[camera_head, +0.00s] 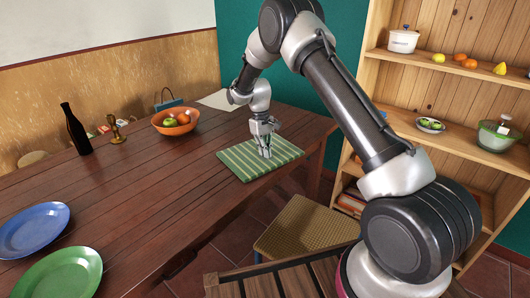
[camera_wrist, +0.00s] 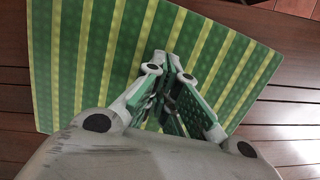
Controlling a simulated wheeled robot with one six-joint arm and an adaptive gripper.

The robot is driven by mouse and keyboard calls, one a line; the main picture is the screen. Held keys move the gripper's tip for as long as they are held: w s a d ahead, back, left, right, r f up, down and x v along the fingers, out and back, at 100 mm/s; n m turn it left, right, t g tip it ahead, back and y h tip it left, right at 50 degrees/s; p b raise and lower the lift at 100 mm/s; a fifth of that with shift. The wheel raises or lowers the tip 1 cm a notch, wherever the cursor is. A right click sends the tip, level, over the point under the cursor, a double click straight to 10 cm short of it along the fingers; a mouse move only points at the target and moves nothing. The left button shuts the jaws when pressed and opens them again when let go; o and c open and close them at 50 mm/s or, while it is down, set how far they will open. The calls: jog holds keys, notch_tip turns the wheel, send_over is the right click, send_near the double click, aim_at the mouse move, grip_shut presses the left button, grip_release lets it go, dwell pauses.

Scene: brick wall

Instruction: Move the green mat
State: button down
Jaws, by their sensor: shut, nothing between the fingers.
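The green mat (camera_head: 240,165) has lighter yellow-green stripes and lies flat on the dark wooden table, near its right end. It fills much of the wrist view (camera_wrist: 100,50), with table planks showing at the right and lower left. My gripper (camera_head: 266,154) points down over the mat's middle, its fingertips at or just above the surface. In the wrist view my gripper (camera_wrist: 168,85) has its fingers together with nothing seen between them. I cannot tell whether the fingertips touch the mat.
On the wooden table (camera_head: 150,200) stand an orange bowl of fruit (camera_head: 175,123), a dark bottle (camera_head: 75,130) and a brass candlestick (camera_head: 115,130). A blue plate (camera_head: 34,228) and a green plate (camera_head: 62,275) lie at front left. The table's middle is clear. A chair (camera_head: 305,228) stands at the front edge.

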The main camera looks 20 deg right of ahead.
jog(key=shift+f, duration=0.35)
jog(key=shift+w+a, duration=0.35)
jog(key=shift+w, duration=0.4)
jog(key=shift+w+a, duration=0.35)
jog(key=shift+w, duration=0.35)
jog(key=shift+r, duration=0.1)
